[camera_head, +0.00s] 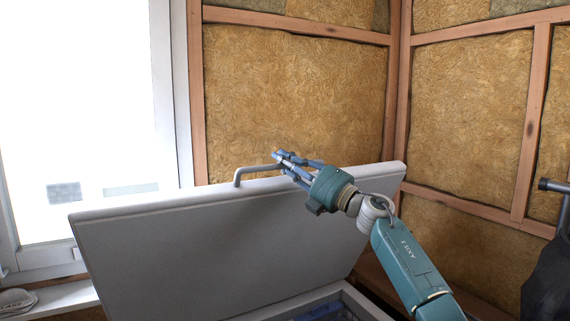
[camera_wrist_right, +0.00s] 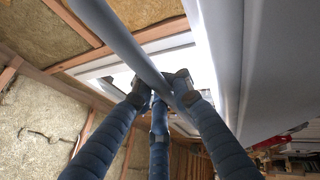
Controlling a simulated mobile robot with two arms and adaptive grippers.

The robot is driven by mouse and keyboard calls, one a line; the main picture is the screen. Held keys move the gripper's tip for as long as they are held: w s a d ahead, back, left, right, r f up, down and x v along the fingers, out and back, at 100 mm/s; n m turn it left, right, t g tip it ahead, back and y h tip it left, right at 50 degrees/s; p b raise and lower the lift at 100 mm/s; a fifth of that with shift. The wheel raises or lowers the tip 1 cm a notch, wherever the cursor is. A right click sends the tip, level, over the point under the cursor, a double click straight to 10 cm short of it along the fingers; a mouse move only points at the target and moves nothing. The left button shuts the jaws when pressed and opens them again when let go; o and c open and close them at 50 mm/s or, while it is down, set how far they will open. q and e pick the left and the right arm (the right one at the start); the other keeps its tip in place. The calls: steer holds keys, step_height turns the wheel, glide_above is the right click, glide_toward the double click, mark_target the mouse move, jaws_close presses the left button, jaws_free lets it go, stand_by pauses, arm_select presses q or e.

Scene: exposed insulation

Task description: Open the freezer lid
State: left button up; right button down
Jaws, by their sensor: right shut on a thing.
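The freezer lid (camera_head: 200,250) is a large white-grey panel, raised and tilted up in the head view. A grey bar handle (camera_head: 240,176) runs along its top edge. My right gripper (camera_head: 283,160) is at the handle's right part, its fingers shut on the bar. In the right wrist view the blue fingers (camera_wrist_right: 160,95) close around the handle bar (camera_wrist_right: 125,45), with the pale lid (camera_wrist_right: 262,65) to the right. The open freezer body (camera_head: 335,300) shows below the lid, with something blue inside. My left gripper is not in view.
A bright window (camera_head: 80,110) with a white sill (camera_head: 65,298) is at the left. Walls of exposed insulation (camera_head: 295,100) with wooden studs stand behind the lid. A dark object (camera_head: 548,275) is at the right edge.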

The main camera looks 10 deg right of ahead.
steer(key=c, duration=1.8)
jaws_free()
steer(key=shift+r, duration=0.1)
steer(key=shift+c, duration=0.2)
steer(key=shift+w, duration=0.1)
steer(key=v, duration=1.2)
steer(key=shift+f, duration=0.2)
